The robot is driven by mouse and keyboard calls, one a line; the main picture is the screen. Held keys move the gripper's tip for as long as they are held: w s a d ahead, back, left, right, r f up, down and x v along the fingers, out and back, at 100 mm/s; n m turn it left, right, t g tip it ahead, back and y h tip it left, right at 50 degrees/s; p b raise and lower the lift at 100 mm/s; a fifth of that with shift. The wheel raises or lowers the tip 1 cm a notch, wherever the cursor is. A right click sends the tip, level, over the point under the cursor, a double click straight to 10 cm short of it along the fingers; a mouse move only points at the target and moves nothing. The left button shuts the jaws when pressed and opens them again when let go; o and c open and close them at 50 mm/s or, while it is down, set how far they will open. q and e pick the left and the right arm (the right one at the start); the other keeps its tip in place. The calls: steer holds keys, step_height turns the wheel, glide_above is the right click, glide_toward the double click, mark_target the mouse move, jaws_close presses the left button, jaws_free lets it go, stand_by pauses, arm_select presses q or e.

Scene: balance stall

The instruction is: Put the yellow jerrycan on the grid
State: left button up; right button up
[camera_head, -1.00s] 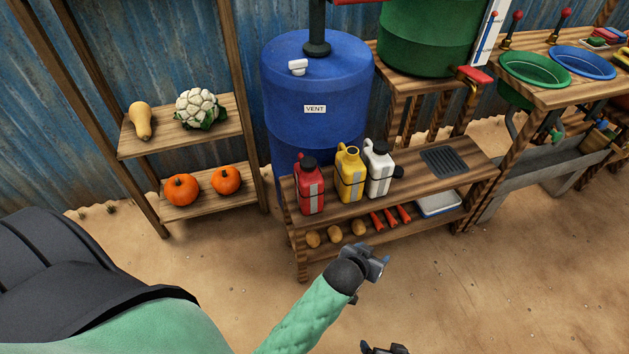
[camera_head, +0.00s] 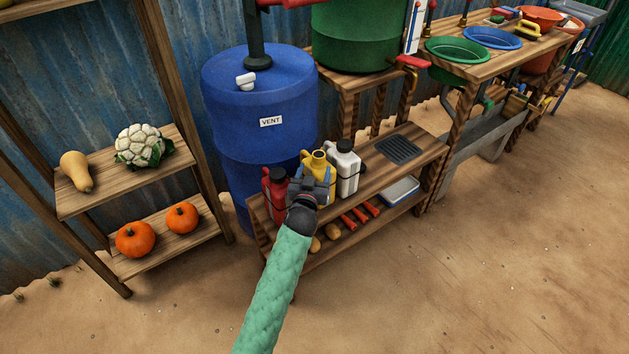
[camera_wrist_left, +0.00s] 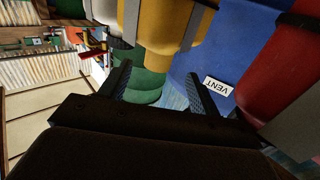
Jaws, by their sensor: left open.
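The yellow jerrycan (camera_head: 318,164) stands upright on the bench top between a red jerrycan (camera_head: 274,190) and a white jerrycan (camera_head: 347,170). My left gripper (camera_head: 317,180) is open in front of it and hides its lower part in the head view. In the left wrist view the yellow jerrycan (camera_wrist_left: 167,30) shows just beyond the two spread fingers of the left gripper (camera_wrist_left: 162,85); I cannot tell whether they touch it. The dark grid (camera_head: 399,149) is set in the bench top to the right, and is bare. My right gripper is not in view.
The bench (camera_head: 380,178) has a lower shelf with orange-red items (camera_head: 360,215) and a white-blue box (camera_head: 400,191). A blue barrel (camera_head: 258,110) stands behind the jerrycans. A green barrel (camera_head: 352,35) stands higher behind the grid. The air above the bench is free.

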mark_target(317, 162)
arm_select(q)
steer(key=shift+w+d, duration=0.2)
steer(key=shift+w, duration=0.75)
steer(key=shift+w+d, duration=0.15)
steer(key=shift+w, duration=0.8)
steer(key=w, duration=0.2)
steer(key=w+d, duration=0.1)
steer(key=w, duration=0.1)
steer(key=shift+w, duration=0.45)
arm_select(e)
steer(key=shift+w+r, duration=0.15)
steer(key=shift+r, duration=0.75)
arm_select(q)
steer(key=shift+c, duration=0.4)
steer(key=shift+r, duration=0.1)
jaws_close()
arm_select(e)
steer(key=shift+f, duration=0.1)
